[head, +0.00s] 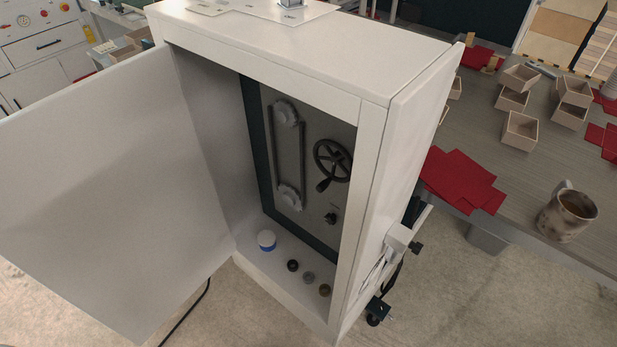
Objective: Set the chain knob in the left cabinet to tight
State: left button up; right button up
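The white cabinet (377,130) stands in the middle of the head view with its door (100,190) swung open to the left. Inside, on a grey back panel (320,115), a chain loop (302,150) runs around an upper and a lower sprocket. A black handwheel (332,162) with a crank handle is to the right of the chain. A small black knob (331,218) sits below the handwheel. A small label is above the knob, too small to read, so its setting cannot be told. Neither of my grippers is in view.
On the cabinet floor stand a blue-and-white round container (267,240) and several small dark round pieces (309,277). To the right, a table (500,215) holds open boxes (519,131), red sheets (459,180) and a mug (567,213). A cable lies on the floor below the door.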

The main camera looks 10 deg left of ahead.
aim_at(330, 219)
jog(key=k+j+u, duration=0.15)
jog(key=j, duration=0.25)
jog(key=k+j+u, duration=0.2)
jog(key=j, duration=0.2)
jog(key=j+u, duration=0.15)
jog(key=j, duration=0.25)
